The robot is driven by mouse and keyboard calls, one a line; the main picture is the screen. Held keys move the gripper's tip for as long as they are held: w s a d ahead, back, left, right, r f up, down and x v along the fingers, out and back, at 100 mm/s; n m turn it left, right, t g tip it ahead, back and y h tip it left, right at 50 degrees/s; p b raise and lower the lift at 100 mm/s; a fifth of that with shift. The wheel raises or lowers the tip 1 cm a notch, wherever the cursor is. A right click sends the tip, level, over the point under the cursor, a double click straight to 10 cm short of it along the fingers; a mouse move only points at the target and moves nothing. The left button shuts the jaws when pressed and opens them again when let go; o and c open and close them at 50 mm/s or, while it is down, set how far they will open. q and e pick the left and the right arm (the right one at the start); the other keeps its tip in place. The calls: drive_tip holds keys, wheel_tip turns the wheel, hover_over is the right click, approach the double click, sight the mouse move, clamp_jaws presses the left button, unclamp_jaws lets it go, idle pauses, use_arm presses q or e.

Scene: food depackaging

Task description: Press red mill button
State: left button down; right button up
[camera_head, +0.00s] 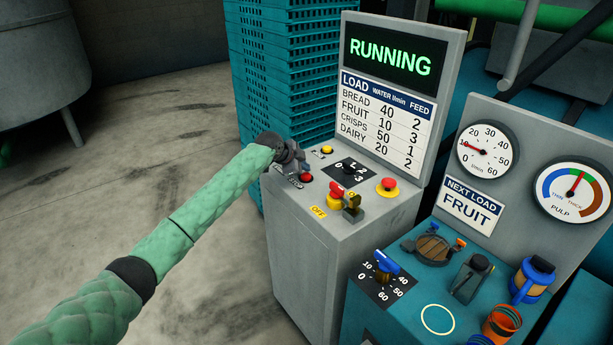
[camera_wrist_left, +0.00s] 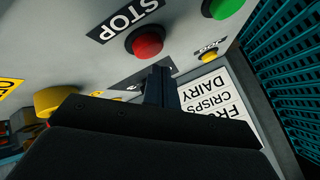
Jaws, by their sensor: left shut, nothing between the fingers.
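The red button (camera_head: 306,177) is on the sloped top of the grey control cabinet (camera_head: 315,245). In the left wrist view the red button (camera_wrist_left: 146,42) shows beside a STOP label (camera_wrist_left: 125,18). My left gripper (camera_head: 299,163) is shut and empty, just behind the red button in the head view. In the wrist view its fingertips (camera_wrist_left: 160,76) point at the panel close to the button; I cannot tell whether they touch it. The cabinet's screen (camera_head: 392,65) reads RUNNING in green. My right gripper is not in view.
A green button (camera_wrist_left: 228,6) shows in the wrist view. Teal crates (camera_head: 290,75) stand behind. A teal bench with gauges is at right.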

use_arm(q)
drive_tip(key=shift+w+a, duration=0.1)
drive_tip(key=shift+a, duration=0.1)
drive_tip(key=shift+d, duration=0.1)
idle(0.8)
idle(0.6)
drive_tip(key=shift+f, duration=0.15)
drive_tip(key=shift+f, duration=0.3)
